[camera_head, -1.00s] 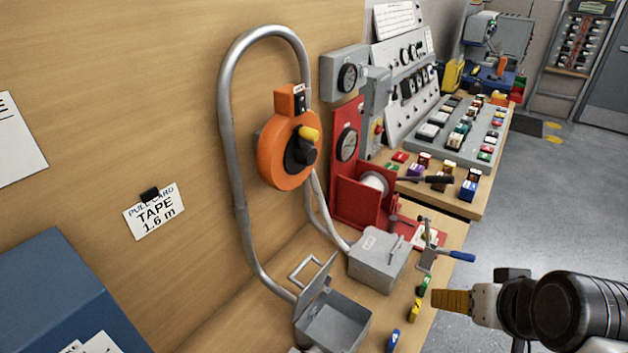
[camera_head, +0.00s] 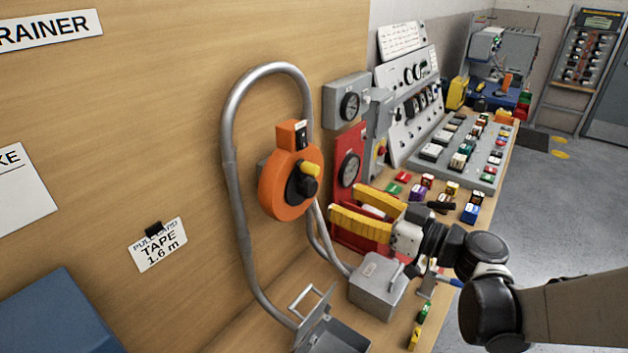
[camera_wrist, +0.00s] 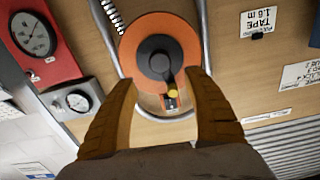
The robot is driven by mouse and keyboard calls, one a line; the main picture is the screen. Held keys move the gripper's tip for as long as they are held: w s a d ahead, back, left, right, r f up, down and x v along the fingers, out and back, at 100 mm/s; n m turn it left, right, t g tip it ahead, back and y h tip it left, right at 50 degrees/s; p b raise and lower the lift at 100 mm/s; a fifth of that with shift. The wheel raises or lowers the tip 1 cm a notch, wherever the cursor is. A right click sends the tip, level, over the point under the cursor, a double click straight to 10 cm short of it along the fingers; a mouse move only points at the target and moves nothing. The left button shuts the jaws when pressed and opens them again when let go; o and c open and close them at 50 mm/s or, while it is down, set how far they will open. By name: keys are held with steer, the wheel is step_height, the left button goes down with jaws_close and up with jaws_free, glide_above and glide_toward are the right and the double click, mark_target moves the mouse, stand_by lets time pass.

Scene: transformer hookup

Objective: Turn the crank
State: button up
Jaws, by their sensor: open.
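The orange reel (camera_head: 283,200) hangs on the wood panel with a black crank hub (camera_head: 300,184) and a yellow knob (camera_head: 311,169). My gripper (camera_head: 348,206) is open and empty in front of the reel, to its right in the head view, with its yellow fingers pointing at it. In the wrist view, the orange reel (camera_wrist: 185,38) lies beyond my open gripper (camera_wrist: 165,88). The black crank hub (camera_wrist: 156,60) and the yellow knob (camera_wrist: 173,92) show between the two fingers. I see no finger touching the knob.
A grey conduit loop (camera_head: 232,170) surrounds the reel. A grey box (camera_head: 378,289) and an open box (camera_head: 330,338) sit below. The sloped switch panel (camera_head: 408,125) is farther right.

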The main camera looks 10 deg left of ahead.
mark_target(313, 188)
steer(key=b+x, duration=0.1)
steer(key=x, duration=0.8)
steer(key=shift+w+a, duration=0.15)
steer(key=shift+a, duration=0.25)
steer(key=shift+c, duration=0.6)
jaws_close()
